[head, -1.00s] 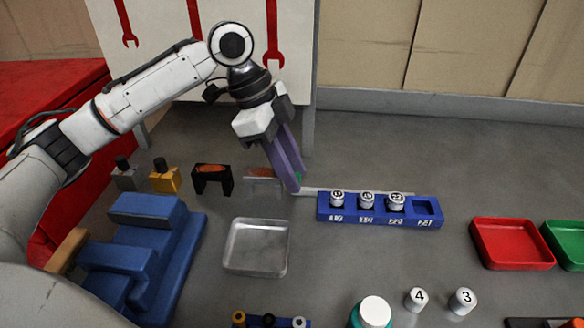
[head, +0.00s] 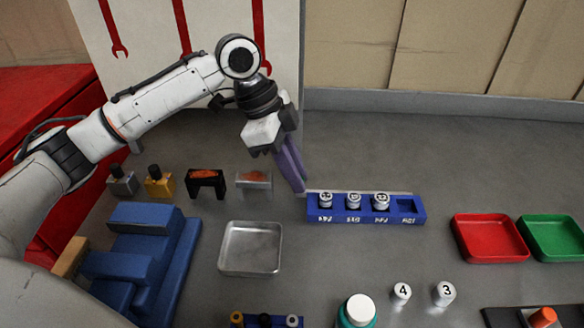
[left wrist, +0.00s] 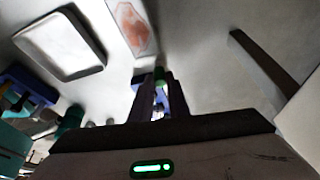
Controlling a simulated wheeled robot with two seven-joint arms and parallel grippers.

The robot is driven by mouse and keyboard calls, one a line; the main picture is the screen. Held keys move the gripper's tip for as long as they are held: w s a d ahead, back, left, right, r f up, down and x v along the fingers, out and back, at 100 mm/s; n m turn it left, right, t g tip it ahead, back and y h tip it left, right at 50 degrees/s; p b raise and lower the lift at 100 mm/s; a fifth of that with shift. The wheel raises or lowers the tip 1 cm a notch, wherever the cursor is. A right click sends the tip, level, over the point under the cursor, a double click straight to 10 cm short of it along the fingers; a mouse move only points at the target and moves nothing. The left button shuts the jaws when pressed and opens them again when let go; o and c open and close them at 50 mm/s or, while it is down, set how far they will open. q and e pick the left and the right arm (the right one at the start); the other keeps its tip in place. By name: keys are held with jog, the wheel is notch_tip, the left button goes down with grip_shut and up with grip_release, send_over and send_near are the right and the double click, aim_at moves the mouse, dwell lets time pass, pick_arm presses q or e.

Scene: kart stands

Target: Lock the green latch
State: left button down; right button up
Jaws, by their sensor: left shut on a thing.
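My left gripper (head: 300,188) has long purple fingers pointing down, with the tips beside the left end of the blue vial rack (head: 365,218). My right gripper is out of view.
Several capped vials stand in the rack. A metal tray (head: 226,262) lies in front of the gripper. A silver block (head: 253,182) and black stand (head: 206,183) are to its left. Red (head: 460,250) and green (head: 535,250) trays are at right. Floor behind the rack is clear.

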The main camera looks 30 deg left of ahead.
pick_arm(q)
jog(key=c, duration=1.7)
grip_release()
jog(key=shift+w+d, duration=0.1)
jog(key=shift+d, duration=0.15)
jog(key=shift+a, duration=0.1)
jog(key=v, duration=1)
jog(key=shift+r, duration=0.1)
